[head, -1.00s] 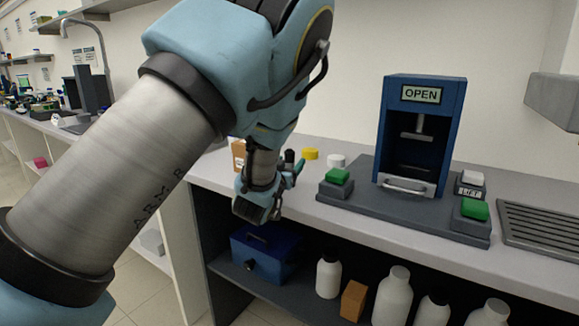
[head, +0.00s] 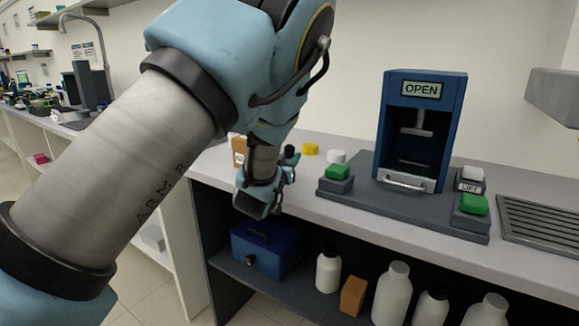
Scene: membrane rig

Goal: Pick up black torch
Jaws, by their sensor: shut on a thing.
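My gripper (head: 285,175) is at the left part of the bench top, at its front edge, below my large arm links. My own wrist hides most of its fingers. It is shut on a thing. A small dark piece (head: 291,154) shows just beyond the wrist and seems to be part of the black torch, but its outline is mostly hidden. I cannot tell whether it touches the bench.
A blue press marked OPEN (head: 424,130) stands on a grey base with green buttons (head: 338,173). A yellow cap (head: 310,149), a white cap (head: 336,156) and an orange-brown box (head: 239,150) are near my gripper. A blue case (head: 267,249) and white bottles (head: 328,271) stand on the shelf below.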

